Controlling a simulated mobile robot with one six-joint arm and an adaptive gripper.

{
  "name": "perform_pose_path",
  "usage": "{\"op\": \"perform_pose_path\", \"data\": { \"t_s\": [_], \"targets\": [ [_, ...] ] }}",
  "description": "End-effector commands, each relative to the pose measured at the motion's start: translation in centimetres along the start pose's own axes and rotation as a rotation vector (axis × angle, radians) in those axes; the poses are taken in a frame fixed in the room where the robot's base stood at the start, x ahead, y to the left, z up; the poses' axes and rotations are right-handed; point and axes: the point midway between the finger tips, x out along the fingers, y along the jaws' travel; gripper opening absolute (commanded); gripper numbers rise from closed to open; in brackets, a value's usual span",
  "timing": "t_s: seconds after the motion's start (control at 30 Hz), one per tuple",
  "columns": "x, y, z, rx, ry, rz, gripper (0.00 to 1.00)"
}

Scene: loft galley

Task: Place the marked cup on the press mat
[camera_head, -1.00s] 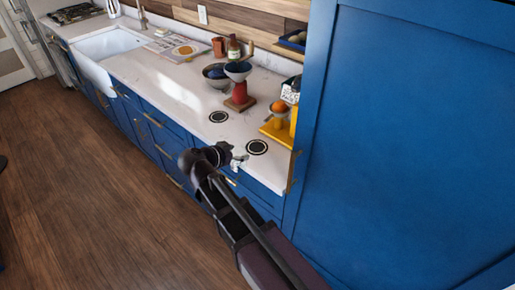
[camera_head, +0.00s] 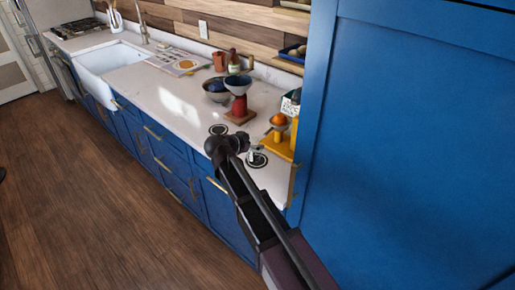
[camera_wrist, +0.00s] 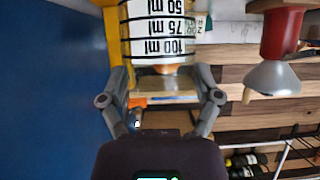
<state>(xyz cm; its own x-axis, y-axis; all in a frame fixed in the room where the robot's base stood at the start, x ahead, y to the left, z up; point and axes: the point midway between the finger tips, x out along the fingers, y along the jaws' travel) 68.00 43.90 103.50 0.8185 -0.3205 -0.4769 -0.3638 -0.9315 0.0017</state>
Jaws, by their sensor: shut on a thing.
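The right mat is partly covered by my gripper and cup. I cannot tell which is the press mat.
A yellow stand (camera_head: 279,148) with an orange ball (camera_head: 279,119) is close to the right. A tall blue cabinet (camera_head: 410,130) bounds the right side.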

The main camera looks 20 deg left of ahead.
Motion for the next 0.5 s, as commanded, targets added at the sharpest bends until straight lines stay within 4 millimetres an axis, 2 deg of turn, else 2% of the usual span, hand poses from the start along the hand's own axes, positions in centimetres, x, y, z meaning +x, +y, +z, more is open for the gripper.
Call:
{"op": "perform_pose_path", "data": {
  "t_s": [0.13, 0.5],
  "targets": [
    [1.03, -0.52, -0.41, 0.0, 0.0, -0.001, 0.34],
    [1.12, -0.52, -0.47, 0.0, 0.0, -0.002, 0.34]
  ]
}}
